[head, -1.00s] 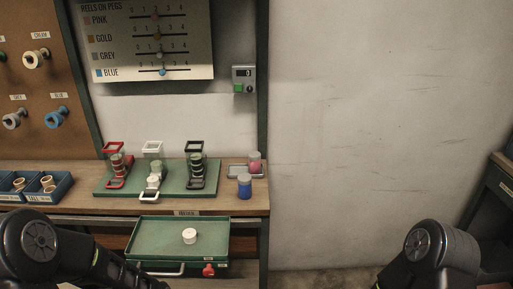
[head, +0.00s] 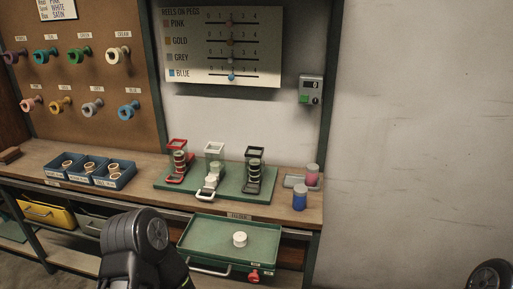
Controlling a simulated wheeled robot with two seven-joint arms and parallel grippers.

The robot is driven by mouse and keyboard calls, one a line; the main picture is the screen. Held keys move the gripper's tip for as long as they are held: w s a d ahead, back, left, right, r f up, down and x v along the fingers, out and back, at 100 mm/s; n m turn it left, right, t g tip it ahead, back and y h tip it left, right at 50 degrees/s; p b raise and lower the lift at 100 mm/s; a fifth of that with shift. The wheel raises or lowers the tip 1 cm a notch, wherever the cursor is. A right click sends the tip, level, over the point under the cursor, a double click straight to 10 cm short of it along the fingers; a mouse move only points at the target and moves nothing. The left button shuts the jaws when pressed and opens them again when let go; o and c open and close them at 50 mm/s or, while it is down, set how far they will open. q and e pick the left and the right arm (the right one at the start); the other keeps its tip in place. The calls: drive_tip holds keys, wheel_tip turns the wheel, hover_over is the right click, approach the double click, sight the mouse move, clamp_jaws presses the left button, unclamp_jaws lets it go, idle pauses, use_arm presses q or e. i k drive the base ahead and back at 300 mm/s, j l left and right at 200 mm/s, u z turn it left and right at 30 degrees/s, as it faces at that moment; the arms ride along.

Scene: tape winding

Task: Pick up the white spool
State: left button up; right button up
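A small white round spool-like piece (head: 240,239) lies in the open green tray (head: 207,229) below the bench edge. Another white round piece (head: 211,184) sits at the front of the white-framed stand (head: 214,150) on the bench; I cannot tell if it is a spool. A dark link of my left arm shows at the bottom, left of the tray, and a bit of my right arm at the bottom right corner. Neither gripper shows, so I see nothing held.
A green board (head: 259,196) holds red, white and black stands with stacked rings. A blue jar (head: 300,197) and a pink jar (head: 312,174) stand to its right. Blue bins (head: 114,183) are on the left. Colored reels hang on a pegboard (head: 90,15).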

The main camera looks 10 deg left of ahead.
sight(211, 181)
drive_tip(key=l, duration=0.45)
drive_tip(key=i+l, duration=0.15)
drive_tip(key=l, duration=0.8)
drive_tip(key=i, duration=0.05)
